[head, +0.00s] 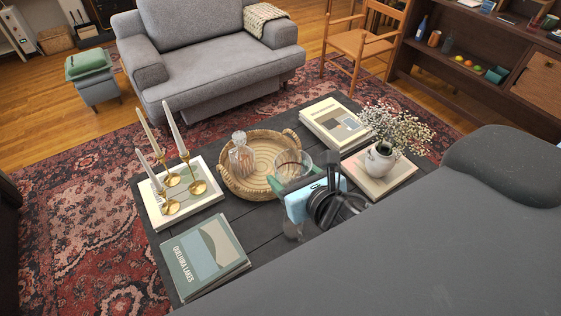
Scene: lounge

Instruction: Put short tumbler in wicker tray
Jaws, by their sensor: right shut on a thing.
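The short tumbler (292,162) is clear glass and shows at the right edge of the round wicker tray (234,188). A clear glass decanter (241,158) stands inside the tray, left of the tumbler. My left gripper is not in view.
A light blue object (298,207) and a partly hidden clear glass (292,230) are by my right gripper. Candlesticks (171,181) stand left of the tray. Books (336,124) and a flower vase (381,160) are right. A green book (205,257) lies at the front left.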

